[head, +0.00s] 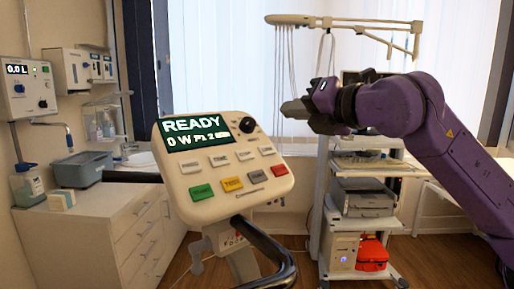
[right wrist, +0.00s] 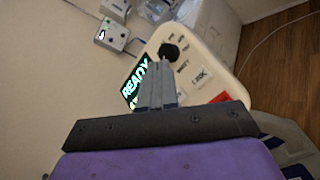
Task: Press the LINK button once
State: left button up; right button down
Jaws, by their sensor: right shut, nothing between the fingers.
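The tilted white control panel (head: 222,210) shows in the head view with a lit screen (head: 195,134) reading READY and 0 W. Below the screen is a row of pale buttons, then a row with green, yellow, dark and red ones. The pale button at the row's right end (head: 266,150), above the red one, appears to be LINK; in the right wrist view its lettering (right wrist: 200,79) looks like LINK. My right gripper (head: 285,109) is shut and empty, apart from the panel, above and right of it. In the wrist view its fingers (right wrist: 158,62) hide part of the panel. My left gripper is not in view.
A black knob (head: 247,125) sits at the panel's upper right. A black handlebar (head: 270,248) curves below the panel. A wheeled equipment cart (head: 337,170) stands behind on the right, with a red case (head: 372,254). A white cabinet (head: 125,215) is at left.

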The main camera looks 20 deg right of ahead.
aim_at(267, 150)
jog(key=w+f+b, duration=0.1)
jog(key=f, duration=0.1)
jog(key=w+f+b, duration=0.1)
jog(key=f, duration=0.1)
jog(key=w+a+f+b, duration=0.1)
jog(key=w+f+b, duration=0.1)
jog(key=shift+a+f, duration=0.1)
jog(key=shift+f, duration=0.3)
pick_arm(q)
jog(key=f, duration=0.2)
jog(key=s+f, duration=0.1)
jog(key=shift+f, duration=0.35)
pick_arm(e)
jog(key=shift+s+r, duration=0.1)
jog(key=shift+s, duration=0.05)
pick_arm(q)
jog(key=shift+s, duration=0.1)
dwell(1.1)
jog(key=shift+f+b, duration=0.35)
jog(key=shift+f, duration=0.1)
pick_arm(e)
jog(key=shift+w+f, duration=0.3)
jog(key=shift+f, duration=0.05)
